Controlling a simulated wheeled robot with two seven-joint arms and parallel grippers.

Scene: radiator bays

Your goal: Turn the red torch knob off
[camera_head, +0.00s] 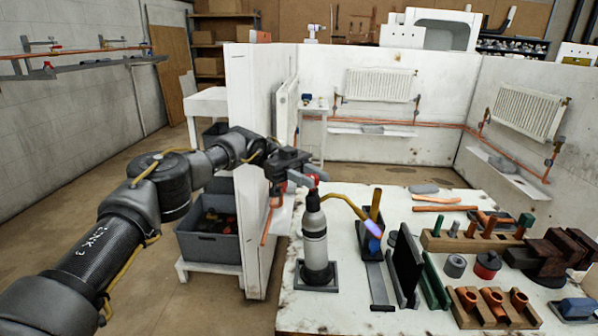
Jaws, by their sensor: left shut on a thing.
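The torch (315,243) is a silver-grey bottle with a dark top, upright in a dark square base on the white workbench. Its red knob (317,178) sits at the top, largely hidden by my fingers. A yellow tube (347,203) runs right from the top to a glowing blue-violet flame (375,229). My left gripper (305,179) comes in from the left at the torch's top, shut on the red knob. My right gripper is not in view.
An upright black panel (407,262) and a dark holder stand right of the torch. Wooden blocks with copper fittings (493,304), small cans and a dark vice (555,258) crowd the bench's right side. A white partition edge (254,200) stands behind my left wrist. A grey crate (210,246) is lower left.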

